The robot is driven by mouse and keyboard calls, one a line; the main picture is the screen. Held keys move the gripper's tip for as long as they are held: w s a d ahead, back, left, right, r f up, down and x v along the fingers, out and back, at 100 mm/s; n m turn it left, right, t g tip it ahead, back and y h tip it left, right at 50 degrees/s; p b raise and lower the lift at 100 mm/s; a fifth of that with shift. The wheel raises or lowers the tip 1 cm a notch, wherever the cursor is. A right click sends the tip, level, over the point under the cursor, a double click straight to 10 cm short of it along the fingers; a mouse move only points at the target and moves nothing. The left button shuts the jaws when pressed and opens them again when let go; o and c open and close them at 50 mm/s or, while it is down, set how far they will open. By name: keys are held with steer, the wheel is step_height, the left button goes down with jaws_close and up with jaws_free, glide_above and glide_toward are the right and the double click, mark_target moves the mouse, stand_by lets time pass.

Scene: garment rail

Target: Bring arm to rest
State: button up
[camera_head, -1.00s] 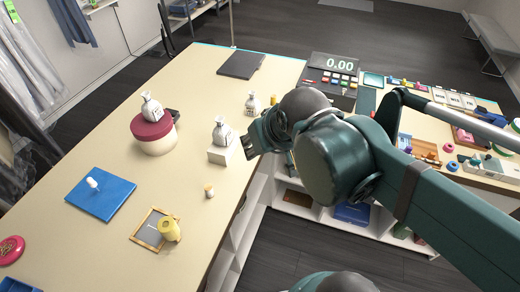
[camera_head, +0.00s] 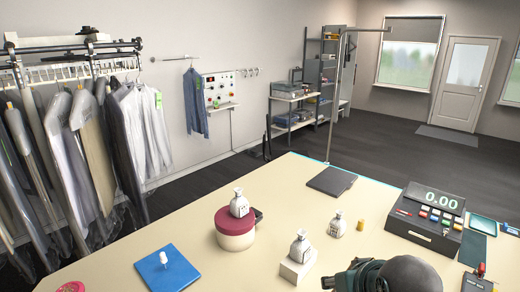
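My arm shows at the bottom edge of the head view as a dark teal link with a grey rounded joint. My gripper (camera_head: 345,280) is partly visible at the left end of this, low over the near right part of the table. Its fingers are too cut off and small to tell whether they are open or shut. A white bottle on a white block (camera_head: 298,264) stands just to its left, apart from it as far as I can see.
The cream table (camera_head: 130,262) bears a red-lidded round box (camera_head: 236,236) with a white bottle on top, a blue mat (camera_head: 167,271), a dark flat pad (camera_head: 332,180), another white bottle (camera_head: 337,225) and a cash register (camera_head: 428,220). A garment rail (camera_head: 70,48) with bagged clothes stands at left.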

step_height(320, 180, down, 7)
steer(key=b, duration=0.6)
steer(key=shift+f, duration=0.2)
stand_by(0.8)
